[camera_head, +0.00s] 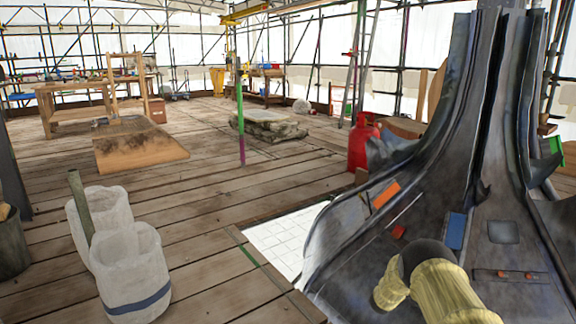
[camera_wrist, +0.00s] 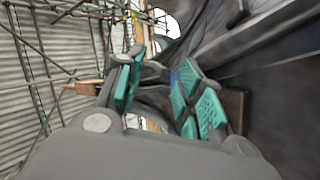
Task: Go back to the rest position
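My gripper (camera_wrist: 158,82) shows in the wrist view. Its teal-padded fingers stand apart with a gap between them, and I see nothing held in the gap. A dark grey surface runs close by on its right, and pale corrugated sheeting with scaffold poles shows on its left. My gripper does not show in the head view. The dark spire (camera_head: 505,150) rises at the right of the head view, with broad curved flanks.
On the spire's lower part lie a yellowish glove-like thing (camera_head: 435,290), an orange piece (camera_head: 386,194) and a blue piece (camera_head: 455,231). A red gas cylinder (camera_head: 362,143) stands behind. White sacks (camera_head: 130,275) stand front left. The middle plank floor is mostly clear.

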